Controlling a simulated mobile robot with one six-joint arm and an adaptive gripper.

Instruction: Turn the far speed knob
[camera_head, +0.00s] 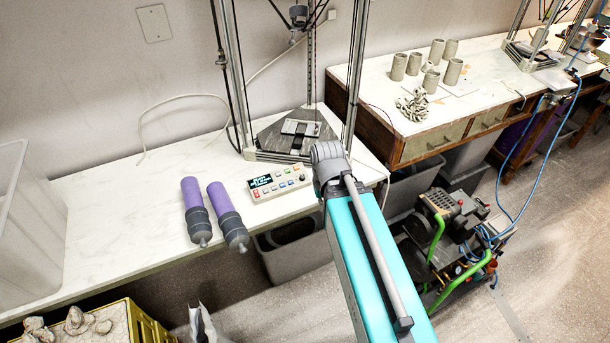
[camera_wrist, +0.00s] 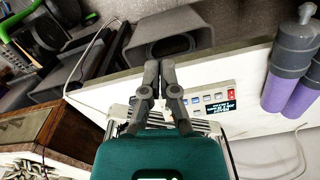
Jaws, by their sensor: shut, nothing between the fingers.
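A white control panel (camera_head: 279,183) with a lit display and coloured buttons lies on the white table. It also shows in the wrist view (camera_wrist: 228,88), to the right of my gripper, partly covered by it. My gripper (camera_wrist: 159,68) is shut and empty, its two dark fingers close together near the table's edge.
Two purple-and-grey cylinders (camera_head: 231,216) lie left of the panel. A delta printer frame (camera_head: 300,130) stands behind it. A second table (camera_head: 470,80) with clay cups is at the right, above a compressor (camera_head: 440,235).

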